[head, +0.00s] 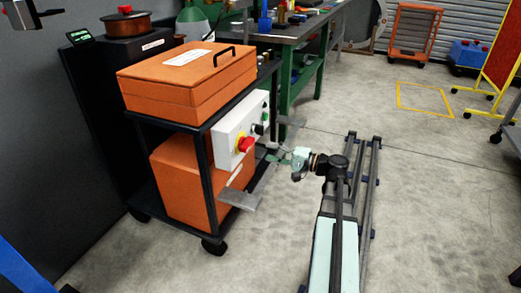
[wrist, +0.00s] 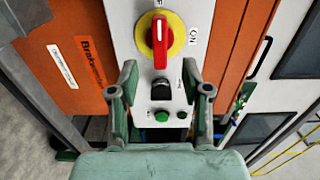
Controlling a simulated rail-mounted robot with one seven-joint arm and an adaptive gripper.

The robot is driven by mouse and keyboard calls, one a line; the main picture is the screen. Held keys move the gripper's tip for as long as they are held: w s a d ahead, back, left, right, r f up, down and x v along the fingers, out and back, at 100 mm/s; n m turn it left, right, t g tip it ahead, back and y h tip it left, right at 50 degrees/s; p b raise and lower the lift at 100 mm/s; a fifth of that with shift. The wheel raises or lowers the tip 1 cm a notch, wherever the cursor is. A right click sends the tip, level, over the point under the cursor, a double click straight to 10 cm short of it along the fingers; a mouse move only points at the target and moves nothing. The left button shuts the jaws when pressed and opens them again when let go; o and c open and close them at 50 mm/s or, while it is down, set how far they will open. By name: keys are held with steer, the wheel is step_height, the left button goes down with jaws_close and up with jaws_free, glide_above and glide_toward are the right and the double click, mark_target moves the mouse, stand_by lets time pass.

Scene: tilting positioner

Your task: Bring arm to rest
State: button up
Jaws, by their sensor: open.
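My gripper (head: 274,155) is in front of a white control box (head: 238,130) on the side of a cart, with my arm stretched out to it. In the wrist view my gripper (wrist: 165,82) is open, with a finger on each side of the panel's lower controls and nothing held between them. A red rotary switch on a yellow disc (wrist: 160,38) is just above the fingertips, its handle upright in the picture. The label ON is to its right; a label above it is cut off. Below are a black selector (wrist: 161,84) and a green button (wrist: 161,116).
The black cart (head: 207,180) carries an orange case (head: 165,85) on top and an orange box (head: 175,190) below. A grey plate (head: 240,199) juts out low near my arm. A green-legged workbench (head: 290,35) stands behind. Open floor lies to the right.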

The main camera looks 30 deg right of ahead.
steer(key=shift+v, duration=1)
